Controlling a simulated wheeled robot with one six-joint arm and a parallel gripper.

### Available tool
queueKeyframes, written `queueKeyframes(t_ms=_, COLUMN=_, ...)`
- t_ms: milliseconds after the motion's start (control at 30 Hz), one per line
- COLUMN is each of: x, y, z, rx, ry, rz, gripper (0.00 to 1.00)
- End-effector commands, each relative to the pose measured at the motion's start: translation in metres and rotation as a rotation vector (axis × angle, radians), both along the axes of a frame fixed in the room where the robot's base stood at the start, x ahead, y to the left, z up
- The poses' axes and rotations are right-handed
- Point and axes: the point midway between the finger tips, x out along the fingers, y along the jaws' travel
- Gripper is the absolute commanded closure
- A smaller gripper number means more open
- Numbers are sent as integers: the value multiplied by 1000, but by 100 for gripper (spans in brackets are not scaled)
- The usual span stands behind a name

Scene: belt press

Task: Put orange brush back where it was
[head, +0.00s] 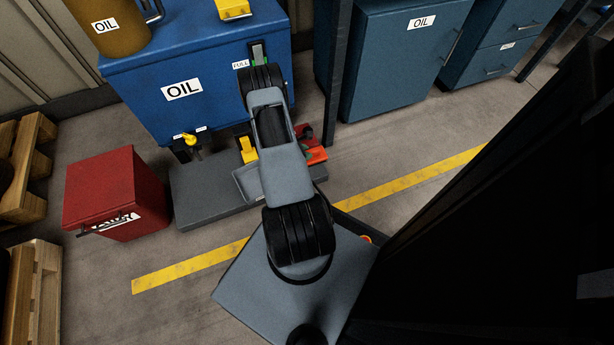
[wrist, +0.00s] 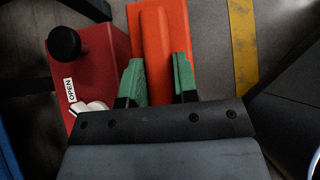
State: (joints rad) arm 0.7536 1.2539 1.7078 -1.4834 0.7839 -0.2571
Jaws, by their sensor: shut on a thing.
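The orange brush (wrist: 163,38) is between the green fingertips of my gripper (wrist: 159,82) in the wrist view, with the jaws shut on its raised middle part. In the head view the brush (head: 317,156) shows just right of my arm, near the right end of a low grey platform (head: 205,190). A bit of green fingertip shows beside it there; my arm hides most of the gripper. I cannot tell whether the brush touches the surface below.
A red box with a black knob and OPEN label (wrist: 92,58) stands close left of the brush. A blue OIL tank (head: 215,85) stands behind the platform. A red box (head: 112,195) is on the floor at left. A yellow floor line (head: 400,182) runs across open floor.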

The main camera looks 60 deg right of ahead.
Motion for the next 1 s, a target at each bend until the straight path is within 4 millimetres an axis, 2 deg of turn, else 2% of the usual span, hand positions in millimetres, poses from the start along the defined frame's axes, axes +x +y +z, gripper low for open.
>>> queueKeyframes(t_ms=467, x=1, y=-4, z=-5, rx=-2, ry=-1, rz=23, gripper=100)
queueKeyframes(t_ms=567, x=1, y=-3, z=-13, rx=-2, ry=-1, rz=23, gripper=100)
queueKeyframes(t_ms=800, x=0, y=-3, z=-49, rx=-1, ry=1, rz=23, gripper=100)
queueKeyframes(t_ms=1000, x=1, y=-3, z=-63, rx=-2, ry=-1, rz=23, gripper=100)
